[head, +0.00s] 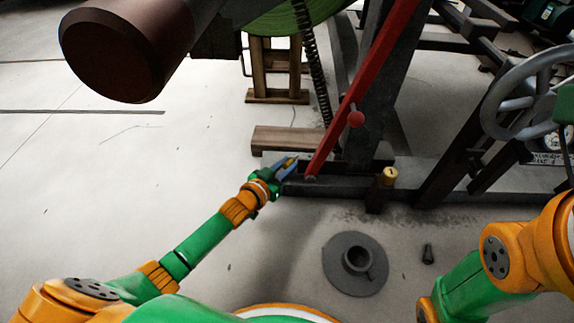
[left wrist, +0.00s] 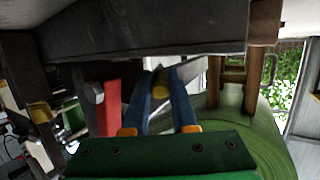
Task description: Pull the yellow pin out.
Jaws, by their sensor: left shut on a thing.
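My left gripper (head: 286,166) is at the near left end of the dark frame beam, left of the red lever's lower end. Its blue fingers are shut on a small yellow pin (head: 291,160). In the left wrist view, the yellow pin (left wrist: 161,76) sits between the fingertips (left wrist: 160,92), just by the dark beam. I cannot tell whether the pin is still in a hole, as its far end is hidden. My right arm shows at the lower right, but its gripper is out of view.
A red lever (head: 350,112) slants down beside my left gripper. A yellow-capped post (head: 388,177) stands on the dark beam (head: 440,186) to the right. A round grey base (head: 345,280) lies on the floor. A grey handwheel (head: 515,95) is at right. The left floor is clear.

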